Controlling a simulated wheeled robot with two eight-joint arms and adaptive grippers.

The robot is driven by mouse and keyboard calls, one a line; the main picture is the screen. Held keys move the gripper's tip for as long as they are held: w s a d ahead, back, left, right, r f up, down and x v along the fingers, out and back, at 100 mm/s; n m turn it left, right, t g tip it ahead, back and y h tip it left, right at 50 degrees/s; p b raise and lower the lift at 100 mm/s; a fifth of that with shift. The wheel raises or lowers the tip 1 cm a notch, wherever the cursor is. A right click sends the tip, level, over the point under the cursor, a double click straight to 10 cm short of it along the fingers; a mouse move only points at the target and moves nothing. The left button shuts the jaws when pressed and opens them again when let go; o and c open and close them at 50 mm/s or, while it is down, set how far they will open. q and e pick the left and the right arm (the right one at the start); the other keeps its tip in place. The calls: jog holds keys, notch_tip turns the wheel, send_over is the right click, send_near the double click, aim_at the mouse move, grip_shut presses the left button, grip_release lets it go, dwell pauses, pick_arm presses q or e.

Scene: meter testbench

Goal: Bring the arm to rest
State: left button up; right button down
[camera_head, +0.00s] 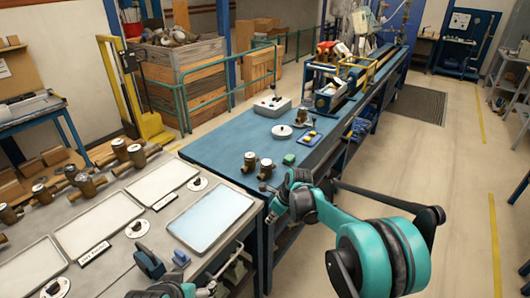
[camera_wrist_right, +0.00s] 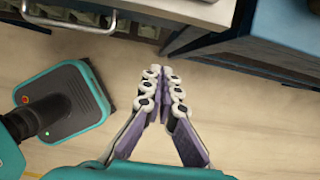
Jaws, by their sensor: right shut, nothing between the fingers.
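My right arm, teal and black, reaches in from the lower right of the head view. Its gripper (camera_head: 267,189) is beside the front edge of the blue bench, near the corner where the two benches meet. In the right wrist view the fingers of this gripper (camera_wrist_right: 161,92) are closed together with nothing between them, above the bare floor. Part of my left arm shows at the bottom edge of the head view, by the near bench; its fingers cannot be made out.
The blue bench (camera_head: 222,143) holds brass meters (camera_head: 249,162), a white disc (camera_head: 282,131) and a small green block (camera_head: 289,159). The near bench holds metal trays (camera_head: 209,217) and several meters. The floor (camera_head: 460,190) to the right is clear.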

jog(key=s+d+r+n+t+h, duration=0.1)
jog(key=s+d+r+n, duration=0.3)
jog(key=s+r+n, duration=0.25)
jog(key=s+d+r+n+t+h, duration=0.1)
jog(key=s+d+r+n, duration=0.45)
jog(key=s, duration=0.25)
jog(key=s+d+f+n+t, duration=0.1)
jog(key=s+d+n, duration=0.1)
jog(key=s+n, duration=0.4)
jog(key=s+d+n+t+h, duration=0.1)
jog(key=s+d+n, duration=0.2)
jog(key=s+n, duration=0.4)
jog(key=s, duration=0.2)
jog(key=shift+s+d+f+h, duration=0.2)
jog(key=shift+s+f+h, duration=0.1)
jog(key=shift+s+f, duration=0.1)
